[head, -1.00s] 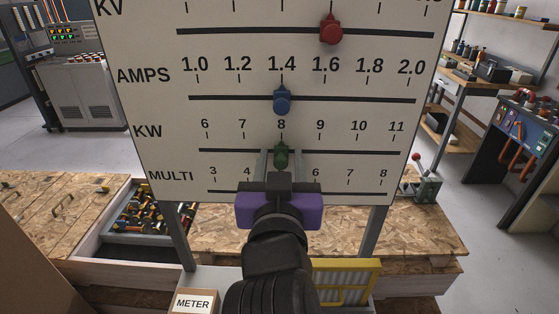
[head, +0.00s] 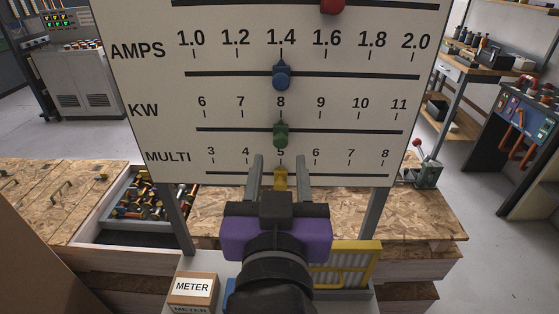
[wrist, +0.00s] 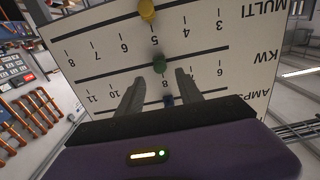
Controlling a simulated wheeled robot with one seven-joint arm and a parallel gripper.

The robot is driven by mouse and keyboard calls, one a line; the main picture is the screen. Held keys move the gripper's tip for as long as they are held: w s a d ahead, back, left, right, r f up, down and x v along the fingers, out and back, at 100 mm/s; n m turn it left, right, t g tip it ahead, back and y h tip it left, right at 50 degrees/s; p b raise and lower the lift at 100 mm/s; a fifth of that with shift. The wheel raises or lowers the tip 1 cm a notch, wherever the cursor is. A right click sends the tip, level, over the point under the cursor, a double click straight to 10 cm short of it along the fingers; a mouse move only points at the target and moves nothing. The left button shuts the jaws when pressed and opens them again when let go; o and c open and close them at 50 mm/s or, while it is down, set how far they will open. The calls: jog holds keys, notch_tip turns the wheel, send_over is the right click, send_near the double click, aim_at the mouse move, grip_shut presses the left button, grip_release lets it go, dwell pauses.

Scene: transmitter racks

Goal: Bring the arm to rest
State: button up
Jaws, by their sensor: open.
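My gripper (head: 281,160) is open in front of the lower part of the white meter board (head: 350,105). Nothing is held between its fingers. In the head view, the yellow slider (head: 280,179) on the MULTI row shows between the fingers, near 5. The green slider (head: 281,133) is just above the fingertips, at 8 on the KW row. In the wrist view the fingers (wrist: 158,77) stand clear of the green slider (wrist: 159,64), and the yellow slider (wrist: 147,10) is at the top edge. I cannot tell the exact gap to the board.
The blue slider (head: 281,77) is at 1.4 on AMPS. A red slider (head: 332,5) is cut off at the top. Below are a METER box (head: 192,288), a yellow-framed panel (head: 345,265) and wooden crates (head: 425,215). A tool drawer (head: 140,197) is at left; a workbench is at right.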

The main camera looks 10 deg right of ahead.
dwell(0.4)
jog(key=a+r+n+t+y, duration=0.3)
jog(key=a+n+y, duration=0.2)
jog(key=a, duration=0.1)
jog(key=s+d+f+n+g+y, duration=0.1)
jog(key=s+d+f+n+y, duration=0.1)
jog(key=s+f+n+y, duration=0.5)
jog(key=s+d+f+m+g+h, duration=0.2)
jog(key=s+d+f+m+h, duration=0.2)
jog(key=s+d+f, duration=0.5)
jog(key=s+d+f+m+g+h, duration=0.2)
jog(key=s+d+f+m+h, duration=0.2)
jog(key=s+d+f, duration=0.5)
jog(key=s+f+m, duration=0.1)
jog(key=s+f, duration=0.2)
jog(key=s, duration=0.3)
jog(key=shift+s+m+g+h, duration=0.25)
jog(key=shift+m+g+h, duration=0.05)
jog(key=shift+m+g, duration=0.1)
